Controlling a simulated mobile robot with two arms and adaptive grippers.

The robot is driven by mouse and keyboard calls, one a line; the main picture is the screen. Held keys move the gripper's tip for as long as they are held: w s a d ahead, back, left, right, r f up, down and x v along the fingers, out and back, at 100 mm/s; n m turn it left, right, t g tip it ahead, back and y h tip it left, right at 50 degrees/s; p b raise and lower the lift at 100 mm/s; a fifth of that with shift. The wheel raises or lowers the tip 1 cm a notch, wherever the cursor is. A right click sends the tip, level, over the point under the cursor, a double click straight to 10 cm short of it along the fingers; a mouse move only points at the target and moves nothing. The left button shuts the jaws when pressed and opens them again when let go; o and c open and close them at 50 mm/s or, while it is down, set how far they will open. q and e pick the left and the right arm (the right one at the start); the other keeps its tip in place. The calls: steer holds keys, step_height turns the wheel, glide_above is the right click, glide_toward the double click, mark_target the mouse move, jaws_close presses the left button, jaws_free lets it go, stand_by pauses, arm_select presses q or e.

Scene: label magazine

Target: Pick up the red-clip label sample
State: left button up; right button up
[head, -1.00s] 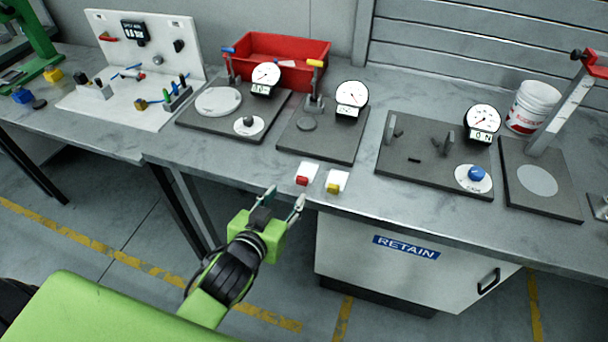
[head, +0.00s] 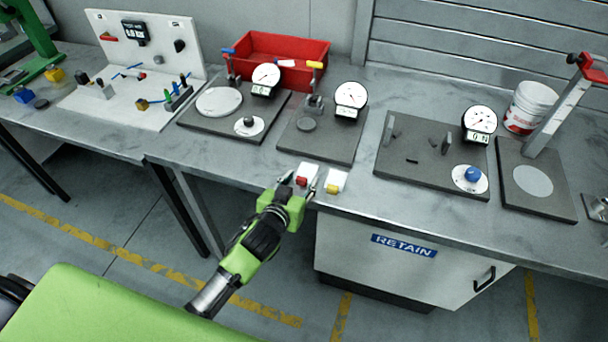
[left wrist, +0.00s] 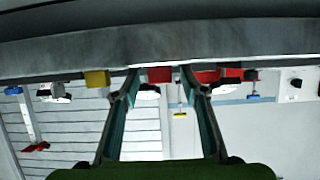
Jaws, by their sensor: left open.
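The red-clip label sample (head: 307,171) is a small white piece with a red clip on its near side, lying at the table's front edge. My left gripper (head: 298,185) is open at that edge, its fingertips on either side of the red clip in the head view. In the left wrist view, which is upside down, the red clip (left wrist: 159,75) shows between the fingertips (left wrist: 160,82). I cannot tell whether the fingers touch it. My right gripper is not in view.
A similar sample with a yellow clip (head: 334,185) lies close to the right. Behind stand dial gauges on dark plates (head: 318,140) and a red bin (head: 282,75). A cabinet marked RETAIN (head: 405,246) is under the table. Bare tabletop (head: 225,165) lies to the left.

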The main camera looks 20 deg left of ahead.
arm_select(q)
steer(key=shift+c, duration=0.3)
steer(key=c, duration=0.4)
steer(key=shift+c, duration=0.2)
steer(key=shift+r, duration=0.1)
